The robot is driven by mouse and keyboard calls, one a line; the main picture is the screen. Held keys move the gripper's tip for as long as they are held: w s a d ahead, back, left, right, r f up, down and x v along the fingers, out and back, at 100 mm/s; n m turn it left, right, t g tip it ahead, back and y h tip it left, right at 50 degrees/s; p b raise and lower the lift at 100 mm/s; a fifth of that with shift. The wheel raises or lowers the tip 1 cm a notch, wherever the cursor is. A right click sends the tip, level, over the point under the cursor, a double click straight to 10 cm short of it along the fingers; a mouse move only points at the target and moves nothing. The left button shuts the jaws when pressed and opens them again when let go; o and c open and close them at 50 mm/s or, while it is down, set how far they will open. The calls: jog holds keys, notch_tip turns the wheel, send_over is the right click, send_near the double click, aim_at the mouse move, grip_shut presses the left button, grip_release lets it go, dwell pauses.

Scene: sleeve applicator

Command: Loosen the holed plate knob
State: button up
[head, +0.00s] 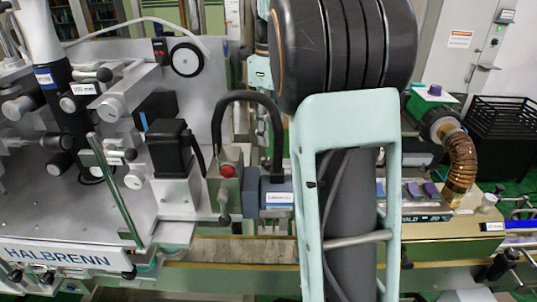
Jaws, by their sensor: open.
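A grey metal panel (240,75) with a black ring-shaped part (186,60) stands at the left. Several round silver knobs sit on the machine there, one at the far left (20,107), one below the "LFP mm" label (110,108) and one lower down (133,180). I cannot tell which one is the holed plate knob, or make out the plate's holes for certain. My gripper does not show in the head view, so its place relative to the knobs is hidden.
A large black ribbed body with a mint-green frame fills the middle foreground and hides the machine behind it. A red button (227,170) sits near the middle. A copper-coloured hose (460,162) hangs at the right.

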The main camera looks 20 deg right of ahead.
aim_at(270, 160)
notch_tip(270, 160, down, 8)
jog(key=shift+f, duration=0.1)
dwell(0.4)
jog(key=c, duration=1.2)
jog(key=shift+o, duration=0.2)
jog(key=shift+n, duration=0.5)
jog(key=n+p, duration=0.1)
jog(key=n, duration=0.3)
jog(key=shift+w+d+n+p, duration=0.1)
jog(key=shift+n+p, duration=0.2)
jog(key=shift+p, duration=0.05)
jog(key=n+p, duration=0.1)
jog(key=n, duration=0.4)
jog(key=shift+w, duration=0.1)
